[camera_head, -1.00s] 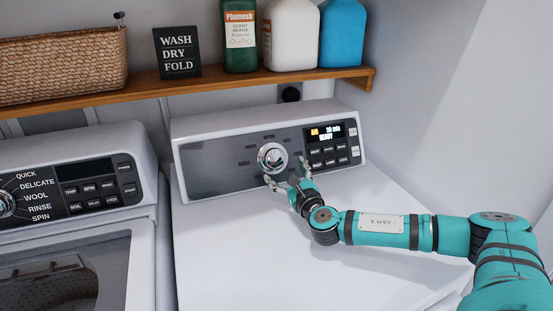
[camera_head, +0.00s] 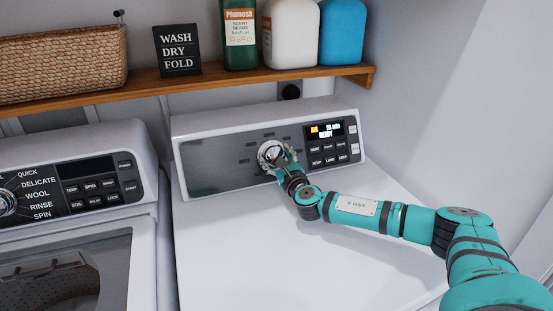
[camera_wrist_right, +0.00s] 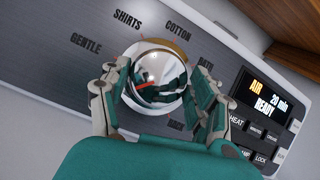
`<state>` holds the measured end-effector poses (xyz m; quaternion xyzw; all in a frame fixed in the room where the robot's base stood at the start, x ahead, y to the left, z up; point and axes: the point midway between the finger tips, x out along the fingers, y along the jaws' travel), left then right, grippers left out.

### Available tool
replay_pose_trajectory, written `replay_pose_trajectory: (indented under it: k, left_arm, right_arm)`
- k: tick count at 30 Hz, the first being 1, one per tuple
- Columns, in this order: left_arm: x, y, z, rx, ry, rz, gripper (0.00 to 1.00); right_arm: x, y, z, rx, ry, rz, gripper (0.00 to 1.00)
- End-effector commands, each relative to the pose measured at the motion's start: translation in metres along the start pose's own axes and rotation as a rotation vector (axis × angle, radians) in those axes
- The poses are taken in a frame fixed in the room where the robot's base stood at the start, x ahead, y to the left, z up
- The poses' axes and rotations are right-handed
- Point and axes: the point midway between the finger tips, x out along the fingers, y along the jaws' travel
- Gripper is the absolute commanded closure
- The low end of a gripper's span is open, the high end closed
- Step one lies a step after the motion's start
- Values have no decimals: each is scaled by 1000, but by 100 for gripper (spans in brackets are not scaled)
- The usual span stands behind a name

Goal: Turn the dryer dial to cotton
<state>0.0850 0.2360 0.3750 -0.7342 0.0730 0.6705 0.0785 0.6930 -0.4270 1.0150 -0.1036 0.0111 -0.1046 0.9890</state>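The dryer dial (camera_wrist_right: 158,72) is a shiny round chrome knob on the dryer's dark panel. In the wrist view a red mark on its face lies left of centre. The label COTTON (camera_wrist_right: 178,30) is above the dial, with SHIRTS and GENTLE to its left. Other labels are partly hidden by my fingers. The dryer display (camera_wrist_right: 265,95) reads AIR, 20 min, READY. My right gripper (camera_wrist_right: 160,92) is around the dial, one finger on each side. The fingers look spread and close to its rim; contact is unclear. The dial (camera_head: 271,152) also shows in the head view. My left gripper is not in view.
The washer (camera_head: 95,190) stands left of the dryer (camera_head: 215,230). A wooden shelf (camera_head: 200,82) above carries a wicker basket (camera_head: 60,62), a WASH DRY FOLD sign (camera_head: 178,50) and several bottles. A wall is at the right. The dryer top is mostly clear.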

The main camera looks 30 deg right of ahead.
Motion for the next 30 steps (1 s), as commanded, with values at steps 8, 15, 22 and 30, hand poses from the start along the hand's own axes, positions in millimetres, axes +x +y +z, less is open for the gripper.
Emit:
replay_pose_trajectory:
  k: [8, 15, 22, 30]
  left_arm:
    - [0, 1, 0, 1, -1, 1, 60]
    - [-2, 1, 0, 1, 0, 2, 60]
    - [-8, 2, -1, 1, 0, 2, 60]
    - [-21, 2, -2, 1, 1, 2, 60]
  right_arm:
    - [0, 0, 0, 0, 0, -1, 73]
    - [0, 0, 1, 24, 2, -13, 73]
    - [0, 2, 1, 125, 12, -65, 73]
    - [0, 3, 3, 335, 31, -175, 73]
